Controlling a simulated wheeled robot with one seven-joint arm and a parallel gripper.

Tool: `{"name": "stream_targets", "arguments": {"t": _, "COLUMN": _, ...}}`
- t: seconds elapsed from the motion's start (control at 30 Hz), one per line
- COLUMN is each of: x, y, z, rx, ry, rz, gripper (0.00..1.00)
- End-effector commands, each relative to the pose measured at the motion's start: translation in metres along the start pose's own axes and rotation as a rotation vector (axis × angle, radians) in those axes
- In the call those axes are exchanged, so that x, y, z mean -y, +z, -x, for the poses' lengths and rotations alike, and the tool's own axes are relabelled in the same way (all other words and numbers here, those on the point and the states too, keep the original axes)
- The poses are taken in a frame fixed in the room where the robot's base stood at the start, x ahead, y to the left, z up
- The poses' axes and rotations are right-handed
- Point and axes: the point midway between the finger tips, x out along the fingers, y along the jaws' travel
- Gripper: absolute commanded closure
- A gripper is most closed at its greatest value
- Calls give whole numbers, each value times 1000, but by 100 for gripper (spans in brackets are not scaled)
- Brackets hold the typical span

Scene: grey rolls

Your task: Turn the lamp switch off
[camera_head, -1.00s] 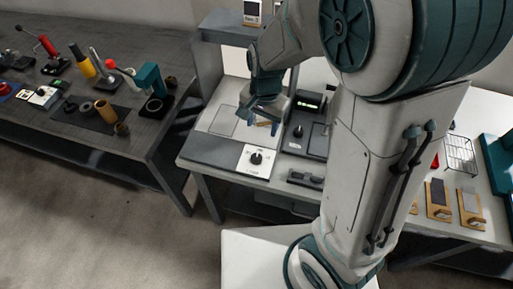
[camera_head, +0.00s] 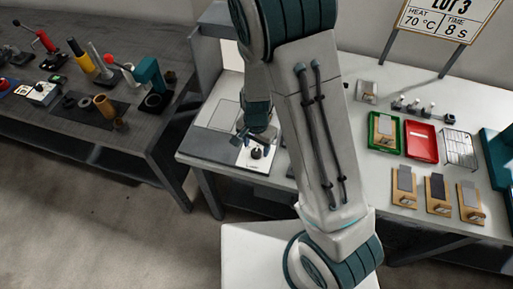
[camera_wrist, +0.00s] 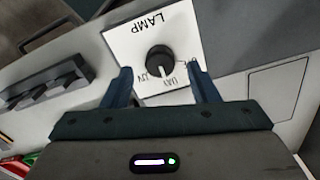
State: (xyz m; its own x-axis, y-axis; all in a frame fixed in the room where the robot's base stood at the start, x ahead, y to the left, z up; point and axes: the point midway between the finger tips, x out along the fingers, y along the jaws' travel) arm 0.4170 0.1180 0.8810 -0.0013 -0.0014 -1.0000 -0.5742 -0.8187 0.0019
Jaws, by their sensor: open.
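The lamp switch is a black round knob (camera_wrist: 159,58) on a white plate (camera_wrist: 118,42) marked LAMP, upside down in the wrist view. A white pointer line on the knob points down at the middle one of the small marks around it. In the head view the knob (camera_head: 257,153) sits near the bench's front left corner. My gripper (camera_wrist: 159,72) is open and empty, its two blue fingers apart in front of the knob, one to each side in the wrist view. In the head view my gripper (camera_head: 242,137) is just behind and left of the knob. Contact is not visible.
Beside the plate are a black block with slots (camera_wrist: 50,85) and a grey panel (camera_wrist: 285,85). A green tray (camera_head: 384,149), a red tray (camera_head: 421,155) and a wire rack (camera_head: 459,152) lie at the right of the bench. My arm hides the bench's middle.

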Motion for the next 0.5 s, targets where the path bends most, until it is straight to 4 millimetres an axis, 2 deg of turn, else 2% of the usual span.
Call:
{"name": "stream_targets", "arguments": {"t": 0.2, "x": 0, "y": 0, "z": -19, "rx": 0, "ry": 0, "rz": 0, "gripper": 46}}
{"name": "stream_targets", "arguments": {"t": 0.5, "x": 1, "y": 0, "z": -22, "rx": 0, "ry": -2, "rz": 1, "gripper": 46}}
